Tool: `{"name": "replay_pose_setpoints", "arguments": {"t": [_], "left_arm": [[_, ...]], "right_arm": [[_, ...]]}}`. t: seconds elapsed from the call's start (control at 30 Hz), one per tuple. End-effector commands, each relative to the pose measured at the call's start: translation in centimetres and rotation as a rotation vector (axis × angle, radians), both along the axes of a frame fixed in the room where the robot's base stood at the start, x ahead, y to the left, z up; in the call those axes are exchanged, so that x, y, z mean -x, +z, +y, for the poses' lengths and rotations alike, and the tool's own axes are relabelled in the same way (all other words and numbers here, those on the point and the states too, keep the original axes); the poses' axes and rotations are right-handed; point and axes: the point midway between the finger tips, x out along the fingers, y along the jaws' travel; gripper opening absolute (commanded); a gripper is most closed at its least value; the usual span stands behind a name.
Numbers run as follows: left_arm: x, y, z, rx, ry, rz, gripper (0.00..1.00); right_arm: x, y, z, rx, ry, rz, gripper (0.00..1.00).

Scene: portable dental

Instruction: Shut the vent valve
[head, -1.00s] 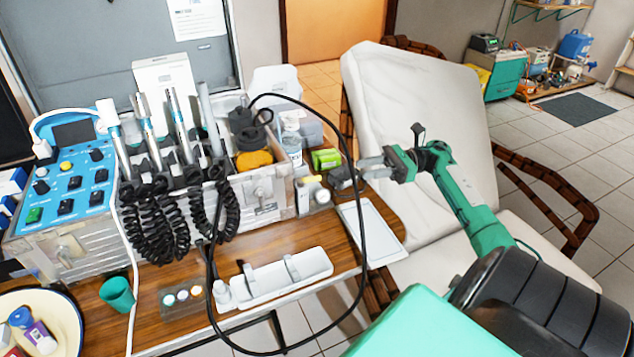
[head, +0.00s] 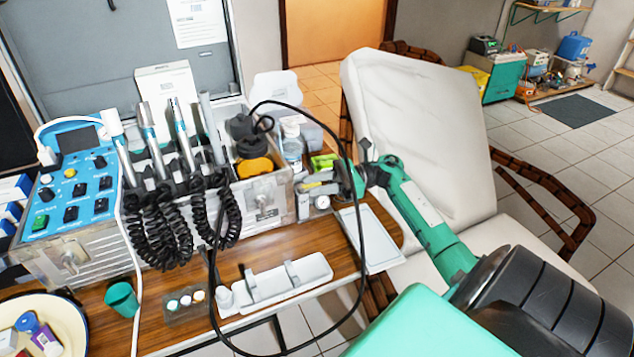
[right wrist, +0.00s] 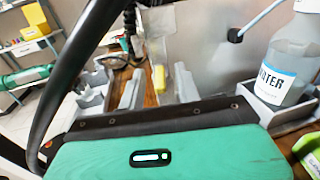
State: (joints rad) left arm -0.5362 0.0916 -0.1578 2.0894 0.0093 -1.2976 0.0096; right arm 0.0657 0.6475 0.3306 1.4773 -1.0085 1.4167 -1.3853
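A small valve assembly with a yellow part (head: 312,177) and a round gauge (head: 322,202) stands at the right end of the metal dental unit. Its exact handle position is hard to make out. My right gripper (head: 313,187) is at this assembly, its grey fingers partly covering it. In the right wrist view a yellow piece (right wrist: 159,78) shows between the two grey fingers, with gaps beside it, so the gripper looks open and not closed on it. My left gripper is not in view.
A water bottle (head: 292,146) and a green box (head: 322,162) stand close behind the gripper. A black hose loops in front. A white tray (head: 371,240) lies on the table's right end, beside the dental chair (head: 420,130).

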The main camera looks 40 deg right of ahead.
Motion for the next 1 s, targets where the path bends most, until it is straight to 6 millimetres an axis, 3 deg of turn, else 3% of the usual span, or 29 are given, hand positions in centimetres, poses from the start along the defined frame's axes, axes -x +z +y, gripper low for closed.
{"name": "replay_pose_setpoints", "arguments": {"t": [0.27,0.43,0.47,1.0], "left_arm": [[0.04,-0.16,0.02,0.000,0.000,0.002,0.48],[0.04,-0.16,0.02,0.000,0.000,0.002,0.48],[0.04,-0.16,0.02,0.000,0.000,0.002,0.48],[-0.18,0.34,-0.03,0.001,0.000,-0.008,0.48]], "right_arm": [[-0.07,-0.01,0.14,0.000,0.000,0.000,0.34],[-0.06,-0.01,0.13,0.000,0.000,0.000,0.02],[-0.06,-0.01,0.12,0.000,0.000,0.000,0.00],[0.51,-0.20,0.50,0.002,-0.125,0.002,0.00]]}}
